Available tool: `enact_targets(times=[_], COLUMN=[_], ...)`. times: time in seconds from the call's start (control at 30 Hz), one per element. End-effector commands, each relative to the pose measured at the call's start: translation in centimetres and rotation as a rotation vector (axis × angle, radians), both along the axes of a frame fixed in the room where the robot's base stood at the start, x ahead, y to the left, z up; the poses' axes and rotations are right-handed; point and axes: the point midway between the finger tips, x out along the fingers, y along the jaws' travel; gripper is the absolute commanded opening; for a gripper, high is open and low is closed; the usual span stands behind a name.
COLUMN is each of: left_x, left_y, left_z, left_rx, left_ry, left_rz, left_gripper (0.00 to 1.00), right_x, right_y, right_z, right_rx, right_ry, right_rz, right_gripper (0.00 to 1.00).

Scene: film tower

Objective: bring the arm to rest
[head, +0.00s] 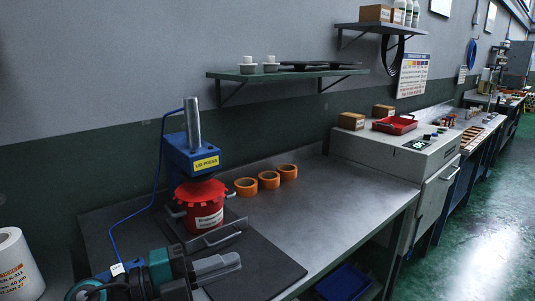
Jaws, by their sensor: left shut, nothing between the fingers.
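My left gripper (238,262) reaches in from the bottom left, its grey fingers together and empty, pointing right above the dark mat (258,259) on the metal bench. It is in front of and below a red pot-like container (203,204) with a white label, and apart from it as far as I can see. The container sits under the blue press (192,158), which has a yellow label and a metal cylinder on top. My right gripper does not show.
Several orange rings (268,180) lie on the bench (340,195) behind the mat. A wall shelf (285,73) hangs above. A grey machine (395,150) with a red tray (395,124) stands at right. A white drum (18,265) is at far left. Green floor is open at right.

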Motion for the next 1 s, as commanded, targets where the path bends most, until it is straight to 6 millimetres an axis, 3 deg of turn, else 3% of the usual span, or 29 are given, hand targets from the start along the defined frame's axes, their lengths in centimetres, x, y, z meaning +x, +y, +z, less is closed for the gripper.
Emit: enact_targets(times=[0.1,0.23,0.37,0.47,0.57,0.7,0.8,1.0], left_x=[0.7,1.8,2.1,1.1,-1.0,-5.8,-9.2,-15.0], left_y=[0.8,3.9,8.0,10.9,13.2,14.7,14.8,14.2], left_z=[2.6,3.2,0.9,-2.5,-6.8,-12.5,-15.2,-18.5], left_rx=[-0.257,-0.474,-0.618,-0.675,-0.68,-0.618,-0.555,-0.424], left_ry=[0.033,0.128,0.292,0.461,0.663,0.962,1.138,1.412], left_rz=[0.191,0.448,0.728,0.941,1.141,1.356,1.442,1.529], left_gripper=[0.0,0.0,0.0,0.0,0.0,0.0,0.0,0.0], right_x=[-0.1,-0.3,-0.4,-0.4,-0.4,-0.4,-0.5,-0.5], right_y=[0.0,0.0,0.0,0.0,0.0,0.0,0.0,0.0], right_z=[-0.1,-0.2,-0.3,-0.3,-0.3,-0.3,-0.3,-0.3], right_rx=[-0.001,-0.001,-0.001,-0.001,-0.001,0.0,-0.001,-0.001], right_ry=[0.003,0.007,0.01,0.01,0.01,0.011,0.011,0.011], right_rz=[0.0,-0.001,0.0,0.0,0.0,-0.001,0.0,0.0], right_gripper=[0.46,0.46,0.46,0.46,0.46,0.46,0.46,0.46])
